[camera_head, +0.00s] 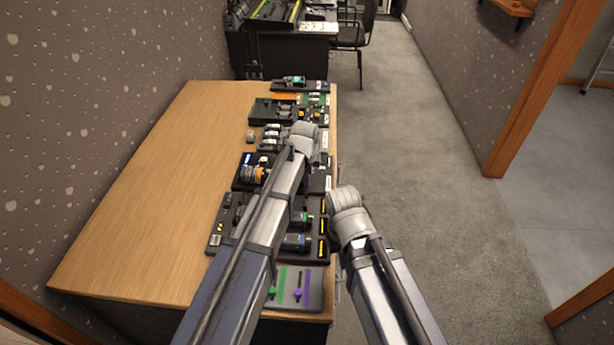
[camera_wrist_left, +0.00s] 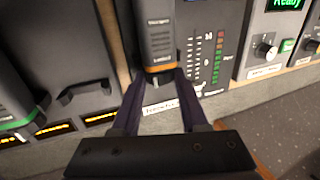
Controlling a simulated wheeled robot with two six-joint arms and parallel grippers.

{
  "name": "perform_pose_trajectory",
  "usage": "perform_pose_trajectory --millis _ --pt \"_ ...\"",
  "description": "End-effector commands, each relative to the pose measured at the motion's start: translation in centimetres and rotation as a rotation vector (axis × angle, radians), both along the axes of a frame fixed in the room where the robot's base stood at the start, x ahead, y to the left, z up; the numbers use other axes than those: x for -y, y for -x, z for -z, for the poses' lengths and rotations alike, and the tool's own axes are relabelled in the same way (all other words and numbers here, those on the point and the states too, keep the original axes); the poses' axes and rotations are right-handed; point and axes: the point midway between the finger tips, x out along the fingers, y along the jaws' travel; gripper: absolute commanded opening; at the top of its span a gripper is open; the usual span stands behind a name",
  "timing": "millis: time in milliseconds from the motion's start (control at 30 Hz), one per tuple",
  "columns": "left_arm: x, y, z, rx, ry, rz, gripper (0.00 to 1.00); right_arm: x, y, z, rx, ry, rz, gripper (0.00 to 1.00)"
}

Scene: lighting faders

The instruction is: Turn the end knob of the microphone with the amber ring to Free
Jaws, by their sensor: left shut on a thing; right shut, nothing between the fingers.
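The microphone (camera_wrist_left: 157,38) with the amber ring (camera_wrist_left: 160,69) shows in the left wrist view as a dark grey body with blurred lettering. Its end knob (camera_wrist_left: 158,80) lies just below the ring. My left gripper (camera_wrist_left: 159,84) is shut on this end knob, one dark finger on each side. Which setting the knob is at cannot be read. In the head view my left arm covers that spot and hides the fingers. My right gripper (camera_head: 343,203) is by the table's right edge, apart from the microphone. It is shut and empty, with its fingers hard to make out.
A microphone with a green ring (camera_wrist_left: 14,124) lies to the left in the left wrist view. A level-meter panel (camera_wrist_left: 207,55) and a unit with a green Ready display (camera_wrist_left: 287,4) stand to the right. The table's left side (camera_head: 150,200) is bare wood.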

Motion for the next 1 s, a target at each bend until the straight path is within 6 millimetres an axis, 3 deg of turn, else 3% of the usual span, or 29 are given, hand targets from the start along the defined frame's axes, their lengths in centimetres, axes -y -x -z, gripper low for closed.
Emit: perform_pose_trajectory --millis 667,700,933,1000 --pt "0.02 0.24 0.02 0.055 0.000 0.000 0.00 0.00 0.00 0.41 0.000 0.000 0.000 0.00" --pt "0.02 0.24 0.02 0.055 0.000 0.000 0.48 0.00 0.00 0.41 0.000 0.000 0.000 0.00" --pt "0.01 0.19 0.00 0.057 0.000 0.000 0.74 0.00 0.00 0.40 0.000 0.000 0.000 0.00" --pt "0.01 0.17 -0.01 0.057 0.000 0.000 0.75 0.00 0.00 0.39 0.000 0.000 0.000 0.00"
